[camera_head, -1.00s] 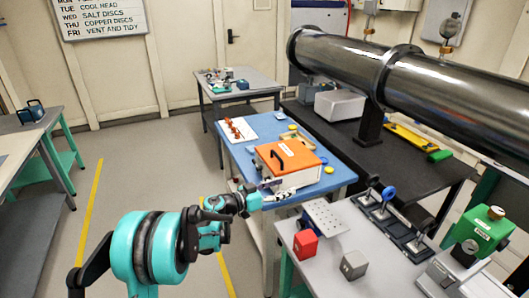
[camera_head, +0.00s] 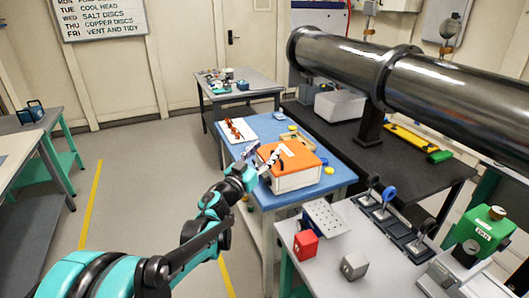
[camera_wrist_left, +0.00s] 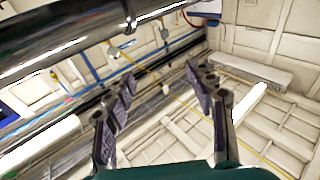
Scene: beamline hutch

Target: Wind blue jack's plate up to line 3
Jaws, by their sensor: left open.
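The blue jack (camera_head: 307,225) stands on the near grey table, with only a little blue showing below its perforated metal plate (camera_head: 326,217). The plate looks low and slightly turned. Its height lines and any winding knob are too small or hidden to make out. My left gripper (camera_head: 261,156) is open and empty, in front of the orange-lidded box, up and left of the jack and clear of it. In the left wrist view its two fingers (camera_wrist_left: 163,88) are spread apart with nothing between them, and the jack does not show.
A red block (camera_head: 306,244) and a grey block (camera_head: 354,264) stand close to the jack. Levers on dark bases (camera_head: 389,217) and a green device (camera_head: 482,235) are to the right. The orange-lidded box (camera_head: 292,160) sits on the blue table. Open floor lies left.

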